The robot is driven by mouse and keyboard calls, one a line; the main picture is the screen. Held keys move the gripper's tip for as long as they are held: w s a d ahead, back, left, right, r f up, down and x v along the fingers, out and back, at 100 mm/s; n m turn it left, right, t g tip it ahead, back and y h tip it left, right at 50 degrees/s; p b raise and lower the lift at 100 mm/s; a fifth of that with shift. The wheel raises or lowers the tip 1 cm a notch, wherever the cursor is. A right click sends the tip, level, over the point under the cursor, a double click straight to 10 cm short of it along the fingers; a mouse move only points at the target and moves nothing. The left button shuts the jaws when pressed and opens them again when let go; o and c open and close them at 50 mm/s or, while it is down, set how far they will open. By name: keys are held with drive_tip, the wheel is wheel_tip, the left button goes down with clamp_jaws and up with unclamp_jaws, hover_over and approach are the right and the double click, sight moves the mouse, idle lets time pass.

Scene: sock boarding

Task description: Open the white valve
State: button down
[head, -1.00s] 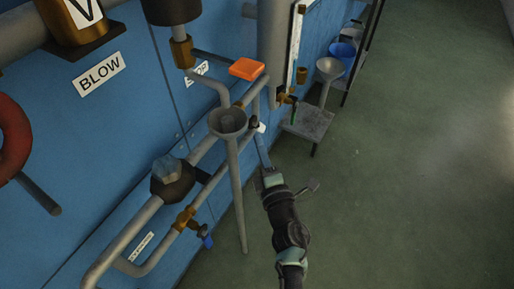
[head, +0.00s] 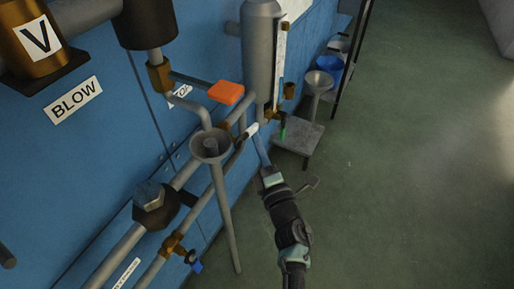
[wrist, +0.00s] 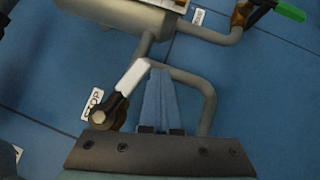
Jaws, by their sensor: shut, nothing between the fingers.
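The white valve has a white lever handle (head: 252,130) on a brass and dark body, on the grey pipe beside the funnel. In the wrist view the white handle (wrist: 131,78) slants up and right from its dark pivot (wrist: 107,110). My gripper (head: 258,138) is shut and empty, with its blue fingers pointing up at the handle. In the wrist view my gripper's fingertips (wrist: 160,72) are just right of the handle's free end, very close to it or touching; I cannot tell which. The fingers overlap the bent grey pipe behind.
An orange handle (head: 226,92) sits above the grey funnel (head: 210,146). A blue-handled valve (head: 194,262) is low on the left pipe. A green handle (wrist: 291,11) is at the wrist view's upper right. A small grey table (head: 299,138) stands behind; the floor at right is clear.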

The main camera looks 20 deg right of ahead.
drive_tip(key=shift+w+d+r, duration=0.15)
drive_tip(key=shift+d+r, duration=0.05)
drive_tip(key=shift+r, duration=0.1)
idle(0.4)
drive_tip(key=p+v, duration=0.2)
drive_tip(key=v, duration=1.1)
idle(0.3)
